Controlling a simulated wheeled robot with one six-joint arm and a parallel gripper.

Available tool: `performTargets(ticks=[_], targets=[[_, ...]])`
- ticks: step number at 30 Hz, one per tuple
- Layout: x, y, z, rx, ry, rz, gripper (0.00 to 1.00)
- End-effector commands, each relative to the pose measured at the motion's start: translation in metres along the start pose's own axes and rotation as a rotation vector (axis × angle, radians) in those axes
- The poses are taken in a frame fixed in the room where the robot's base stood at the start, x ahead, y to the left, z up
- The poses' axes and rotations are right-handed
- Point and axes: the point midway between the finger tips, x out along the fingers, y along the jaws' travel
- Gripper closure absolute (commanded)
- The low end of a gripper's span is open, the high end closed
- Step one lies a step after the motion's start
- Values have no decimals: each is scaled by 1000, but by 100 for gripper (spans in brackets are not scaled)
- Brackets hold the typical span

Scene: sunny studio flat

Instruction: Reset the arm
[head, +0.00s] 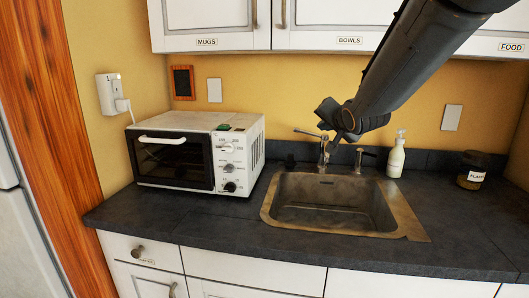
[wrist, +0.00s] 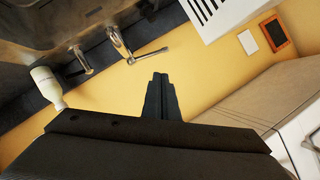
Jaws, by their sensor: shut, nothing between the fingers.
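My dark grey arm reaches in from the upper right in the head view, below the wall cupboards. My gripper (head: 338,138) is in front of the yellow back wall, above the back edge of the sink near the faucet. In the wrist view my gripper (wrist: 160,78) shows its two dark fingers closed together, with nothing held. The picture cannot tell exactly how far it is from the faucet (head: 322,150).
A white toaster oven (head: 207,122) stands on the dark counter (head: 230,228), left of the sink (head: 268,208). A soap bottle (head: 396,158) and a labelled jar (head: 471,172) stand right of it. Wall cupboards (head: 210,25) hang above. The front counter strip is clear.

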Motion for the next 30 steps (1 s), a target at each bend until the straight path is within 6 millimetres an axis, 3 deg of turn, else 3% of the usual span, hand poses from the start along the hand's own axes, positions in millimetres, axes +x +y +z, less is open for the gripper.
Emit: performTargets(ticks=[11, 20, 26, 30], targets=[[-15, 42, 36, -82, -86, 122, 100], [-49, 99, 97, -212, -259, 279, 100], [-108, 156, 169, -349, -505, 413, 100], [-170, 195, 227, -451, -744, 479, 100]])
